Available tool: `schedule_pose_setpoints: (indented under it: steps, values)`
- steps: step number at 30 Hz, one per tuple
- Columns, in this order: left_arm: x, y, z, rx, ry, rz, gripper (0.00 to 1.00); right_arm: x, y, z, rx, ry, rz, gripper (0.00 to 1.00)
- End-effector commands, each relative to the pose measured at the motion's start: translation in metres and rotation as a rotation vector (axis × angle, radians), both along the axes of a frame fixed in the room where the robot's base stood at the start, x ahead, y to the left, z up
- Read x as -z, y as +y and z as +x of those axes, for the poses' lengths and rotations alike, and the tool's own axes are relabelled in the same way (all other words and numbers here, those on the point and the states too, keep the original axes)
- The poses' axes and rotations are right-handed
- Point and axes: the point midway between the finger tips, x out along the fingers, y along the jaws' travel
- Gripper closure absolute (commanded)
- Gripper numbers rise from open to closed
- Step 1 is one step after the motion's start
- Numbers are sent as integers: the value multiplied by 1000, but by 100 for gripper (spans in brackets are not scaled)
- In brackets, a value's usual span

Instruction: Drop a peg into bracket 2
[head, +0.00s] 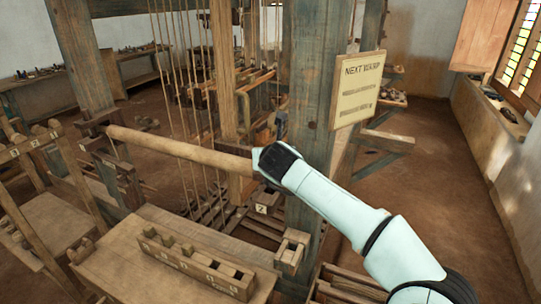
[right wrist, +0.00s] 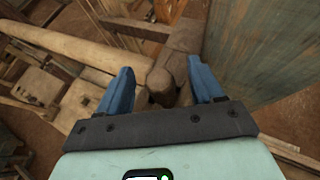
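A small plate marked 2 (head: 262,208) sits on a wooden bracket low beside the post, just below my right gripper (head: 275,158). In the right wrist view, my right gripper (right wrist: 160,82) has its blue fingers spread apart. A round-ended wooden piece (right wrist: 160,84) lies between them with gaps on both sides; I cannot tell whether it is a peg or part of the bracket. A wooden rack (head: 195,264) with several short blocks or pegs and number marks stands on the bench. My left gripper is not in view.
A long wooden roller (head: 180,150) runs from the left frame to beside my right gripper. A thick post (head: 312,100) carries a paper sign (head: 358,88). A small slotted box (head: 291,252) stands at the bench (head: 130,262) edge. Floor at right is clear.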

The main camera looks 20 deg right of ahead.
Motion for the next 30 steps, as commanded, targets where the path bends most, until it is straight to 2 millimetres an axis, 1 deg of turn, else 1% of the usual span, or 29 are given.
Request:
schedule_pose_setpoints:
  steps: [5,8,15,21,25,30]
  values:
    - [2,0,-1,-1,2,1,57,-3,2,-5,-1,-1,0,34]
    - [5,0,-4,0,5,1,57,-9,6,-17,-1,-2,0,34]
    - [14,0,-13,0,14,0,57,-33,21,-62,-2,-2,0,34]
    - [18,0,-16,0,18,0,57,-51,32,-95,-2,-3,-1,34]
    - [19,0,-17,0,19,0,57,-58,36,-107,-1,-2,0,34]
    - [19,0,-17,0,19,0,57,-61,37,-113,0,0,0,34]
